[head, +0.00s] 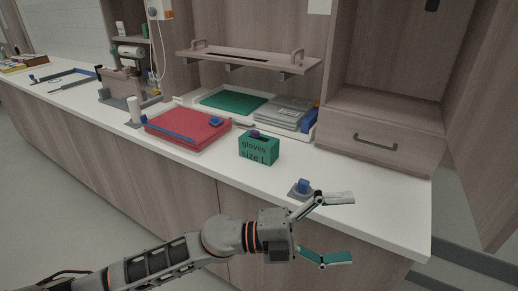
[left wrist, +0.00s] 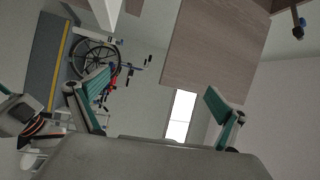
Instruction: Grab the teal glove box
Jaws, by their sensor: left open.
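The teal glove box (head: 258,150) stands upright on the white counter (head: 345,190), with the words "gloves size L" on its front. The box does not show in the left wrist view. My right gripper is in neither view.
A small grey item with a blue top (head: 302,188) stands near the counter edge, close to my left gripper. A red case (head: 188,128) lies left of the box. A tray with grey items (head: 284,112) is behind it. A wooden shelf (head: 250,60) hangs above. A wheelchair (left wrist: 97,58) stands in the room.

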